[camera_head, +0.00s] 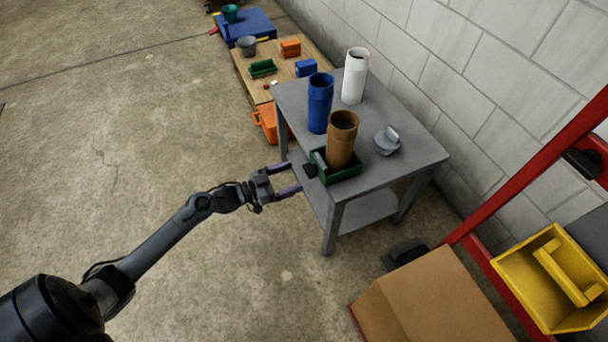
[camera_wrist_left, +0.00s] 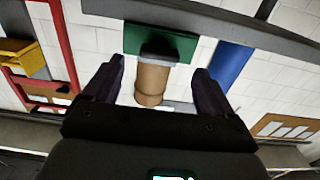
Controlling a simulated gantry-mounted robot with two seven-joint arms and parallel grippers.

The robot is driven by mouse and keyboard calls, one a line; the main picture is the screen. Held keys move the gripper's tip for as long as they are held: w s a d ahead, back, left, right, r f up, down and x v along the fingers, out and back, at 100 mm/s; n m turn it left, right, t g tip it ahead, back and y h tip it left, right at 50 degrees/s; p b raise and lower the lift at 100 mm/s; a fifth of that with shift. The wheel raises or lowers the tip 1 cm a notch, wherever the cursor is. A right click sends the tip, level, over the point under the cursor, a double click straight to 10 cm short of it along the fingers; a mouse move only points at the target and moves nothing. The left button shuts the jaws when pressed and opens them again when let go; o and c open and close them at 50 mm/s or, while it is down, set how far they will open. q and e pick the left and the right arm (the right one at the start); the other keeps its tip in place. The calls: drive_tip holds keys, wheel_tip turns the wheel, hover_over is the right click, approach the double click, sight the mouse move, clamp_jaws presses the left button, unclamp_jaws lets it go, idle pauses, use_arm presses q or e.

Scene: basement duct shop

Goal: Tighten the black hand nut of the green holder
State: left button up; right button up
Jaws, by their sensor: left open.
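The green holder (camera_head: 347,178) sits near the front left edge of the grey table, with a brown tube (camera_head: 341,142) standing in it. The black hand nut (camera_head: 310,170) sticks out from the holder's left side. My left gripper (camera_head: 287,179) is open and empty, just left of the nut, its fingers pointing at it. In the left wrist view, the green holder (camera_wrist_left: 183,44), the nut (camera_wrist_left: 158,47) and the brown tube (camera_wrist_left: 151,83) appear upside down between and beyond the open fingers. My right gripper is not in view.
On the grey table (camera_head: 415,158) stand a blue tube (camera_head: 320,102), a white tube (camera_head: 354,76) and a grey fitting (camera_head: 387,141). A cardboard box (camera_head: 435,300) and a yellow bin (camera_head: 548,280) are at lower right. The floor left of the table is clear.

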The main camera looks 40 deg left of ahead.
sight(306, 172)
use_arm(q)
drive_tip(key=b+x, duration=0.2)
drive_tip(key=x, duration=0.3)
drive_tip(key=shift+w, duration=0.15)
drive_tip(key=c, duration=1.1)
drive_tip(key=shift+o, duration=0.2)
drive_tip(key=shift+d, duration=0.1)
